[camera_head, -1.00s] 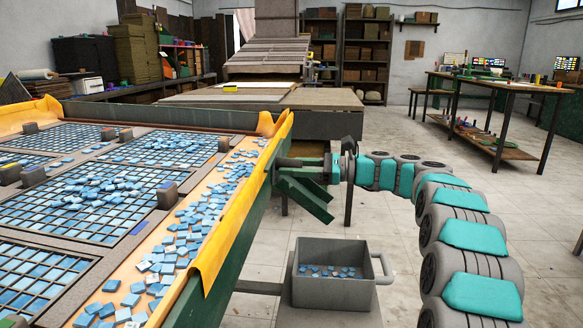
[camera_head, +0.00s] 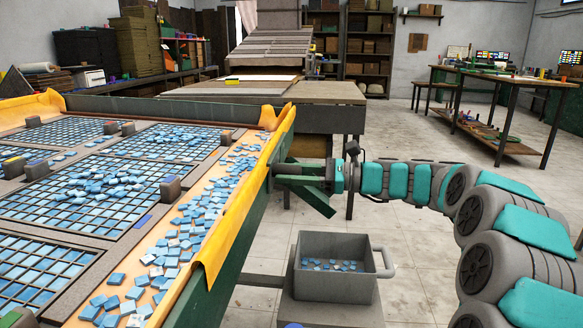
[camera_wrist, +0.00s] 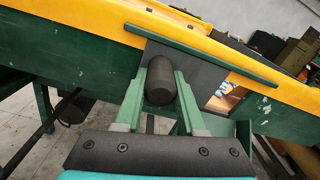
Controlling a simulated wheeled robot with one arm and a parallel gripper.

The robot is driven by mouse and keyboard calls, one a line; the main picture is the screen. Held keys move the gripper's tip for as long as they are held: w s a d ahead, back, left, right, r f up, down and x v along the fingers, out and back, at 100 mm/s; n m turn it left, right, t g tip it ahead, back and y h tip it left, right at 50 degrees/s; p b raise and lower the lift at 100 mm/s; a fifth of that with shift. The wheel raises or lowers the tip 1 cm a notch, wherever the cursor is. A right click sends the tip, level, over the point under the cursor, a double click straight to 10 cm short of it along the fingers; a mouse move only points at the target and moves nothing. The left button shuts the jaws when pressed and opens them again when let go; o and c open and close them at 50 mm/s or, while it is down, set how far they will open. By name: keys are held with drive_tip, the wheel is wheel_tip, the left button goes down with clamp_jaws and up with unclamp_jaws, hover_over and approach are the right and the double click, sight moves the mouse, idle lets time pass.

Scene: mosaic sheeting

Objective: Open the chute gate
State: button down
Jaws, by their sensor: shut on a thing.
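The chute gate (camera_wrist: 170,58) is a dark grey plate under a green rail, set in the green side of the sorting table. Its dark round knob (camera_wrist: 160,90) sits between the green fingers of my gripper (camera_wrist: 167,76), which is shut on it. To the right of the plate, a gap (camera_wrist: 225,97) shows blue tiles and the orange table surface. In the head view my gripper (camera_head: 336,177) is at the table's right side, by the green chute (camera_head: 312,194). The gate itself is hidden there by the table edge.
A grey bin (camera_head: 335,283) with several blue tiles stands below the chute on a low stand. The table trough (camera_head: 190,235) holds many loose tiles behind a yellow lip (camera_head: 245,195). A workbench (camera_head: 505,90) stands far right, with open floor between.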

drive_tip(key=shift+s, duration=0.85)
drive_tip(key=c, duration=0.5)
unclamp_jaws()
drive_tip(key=shift+d, duration=0.1)
drive_tip(key=d, duration=0.7)
drive_tip(key=shift+s+d, duration=0.2)
drive_tip(key=shift+d, duration=0.15)
